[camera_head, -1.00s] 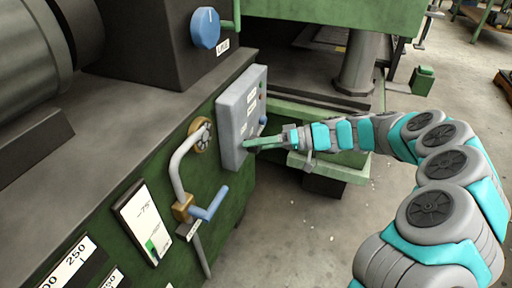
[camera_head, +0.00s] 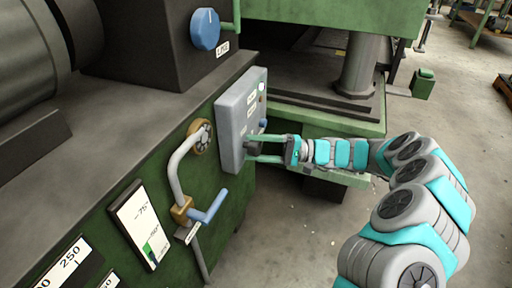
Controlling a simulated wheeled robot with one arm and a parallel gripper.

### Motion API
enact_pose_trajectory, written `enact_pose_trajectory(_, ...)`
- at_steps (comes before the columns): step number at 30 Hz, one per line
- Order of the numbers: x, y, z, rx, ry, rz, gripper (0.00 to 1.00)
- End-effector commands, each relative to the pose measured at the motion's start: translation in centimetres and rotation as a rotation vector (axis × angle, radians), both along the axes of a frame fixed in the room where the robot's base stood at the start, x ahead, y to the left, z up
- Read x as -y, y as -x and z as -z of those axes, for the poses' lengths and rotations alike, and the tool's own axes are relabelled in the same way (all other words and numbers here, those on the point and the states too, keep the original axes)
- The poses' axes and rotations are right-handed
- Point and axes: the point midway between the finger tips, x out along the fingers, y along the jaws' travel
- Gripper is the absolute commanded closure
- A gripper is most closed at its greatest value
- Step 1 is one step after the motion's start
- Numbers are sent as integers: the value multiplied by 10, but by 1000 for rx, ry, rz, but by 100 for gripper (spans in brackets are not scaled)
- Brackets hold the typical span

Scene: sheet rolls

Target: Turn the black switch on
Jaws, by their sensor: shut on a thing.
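The grey control box (camera_head: 231,122) stands on the side of the green machine, with labels and small controls on its front. The black switch (camera_head: 256,149) is a small dark knob low on that front, partly hidden by my fingers. My gripper (camera_head: 258,148) comes in from the right with its two green fingers on either side of the switch, one above and one below, and is shut on it. The switch's exact angle cannot be told. A small blue knob (camera_head: 263,124) sits just above the fingers.
A large blue dial (camera_head: 205,29) is above. A green ledge (camera_head: 345,178) lies behind my gripper. Open floor (camera_head: 285,250) lies in front.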

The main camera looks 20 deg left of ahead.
Motion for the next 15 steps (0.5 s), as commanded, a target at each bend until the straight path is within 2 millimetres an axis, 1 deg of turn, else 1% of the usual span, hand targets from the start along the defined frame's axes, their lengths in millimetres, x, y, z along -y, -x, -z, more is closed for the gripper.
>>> enact_pose_trajectory(6, 1, -1, 1, -181, -12, 2, 94)
enact_pose_trajectory(15, 0, -1, 0, -353, -26, 4, 94)
